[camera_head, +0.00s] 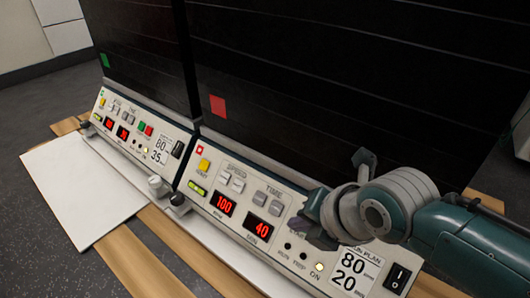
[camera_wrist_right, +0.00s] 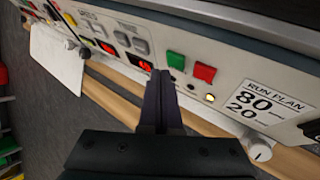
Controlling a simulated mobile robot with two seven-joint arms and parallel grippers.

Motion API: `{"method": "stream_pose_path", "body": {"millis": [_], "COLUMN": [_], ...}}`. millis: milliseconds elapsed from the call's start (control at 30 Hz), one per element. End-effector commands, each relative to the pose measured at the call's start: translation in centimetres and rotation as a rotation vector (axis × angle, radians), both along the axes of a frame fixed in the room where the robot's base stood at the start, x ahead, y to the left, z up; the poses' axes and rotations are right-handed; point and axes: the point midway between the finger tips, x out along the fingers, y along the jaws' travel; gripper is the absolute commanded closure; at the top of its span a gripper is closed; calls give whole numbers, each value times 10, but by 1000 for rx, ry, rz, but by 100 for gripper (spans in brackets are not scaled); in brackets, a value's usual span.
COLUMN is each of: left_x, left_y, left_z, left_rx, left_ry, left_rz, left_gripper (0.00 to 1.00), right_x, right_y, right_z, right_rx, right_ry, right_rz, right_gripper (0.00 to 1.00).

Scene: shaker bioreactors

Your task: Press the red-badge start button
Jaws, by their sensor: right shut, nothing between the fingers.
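The red-badge unit is the nearer shaker, with a red square (camera_head: 217,106) on its dark front and a small red badge (camera_head: 200,150) on its sloped panel (camera_head: 235,222). In the right wrist view a green button (camera_wrist_right: 176,60) and a red button (camera_wrist_right: 204,73) sit side by side on this panel; in the head view my arm hides them. Their labels cannot be read. My right gripper (camera_head: 318,238) is shut and empty over the panel. In the wrist view its fingertips (camera_wrist_right: 160,75) appear just below-left of the green button; contact cannot be told. My left gripper is not in view.
The displays read 100 (camera_head: 224,203) and 40 (camera_head: 257,226); the run plan card (camera_head: 352,275) reads 80 and 20. A rocker switch (camera_head: 397,278) is at the right. The green-badge unit (camera_head: 125,125) stands left, a white board (camera_head: 75,190) before it.

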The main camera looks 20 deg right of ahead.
Motion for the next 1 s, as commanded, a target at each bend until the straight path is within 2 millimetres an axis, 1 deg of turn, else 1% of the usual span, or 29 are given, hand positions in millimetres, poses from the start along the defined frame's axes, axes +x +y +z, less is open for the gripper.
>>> {"method": "stream_pose_path", "body": {"millis": [367,1000], "left_x": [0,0], "left_y": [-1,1], "left_z": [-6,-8], "left_rx": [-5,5], "left_ry": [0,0], "left_rz": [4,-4], "left_gripper": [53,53], "right_x": [3,5], "right_y": [-5,-7], "right_z": [-6,-8], "right_rx": [-2,-1], "right_ry": [1,0], "right_rz": [1,1], "right_gripper": [100,100]}}
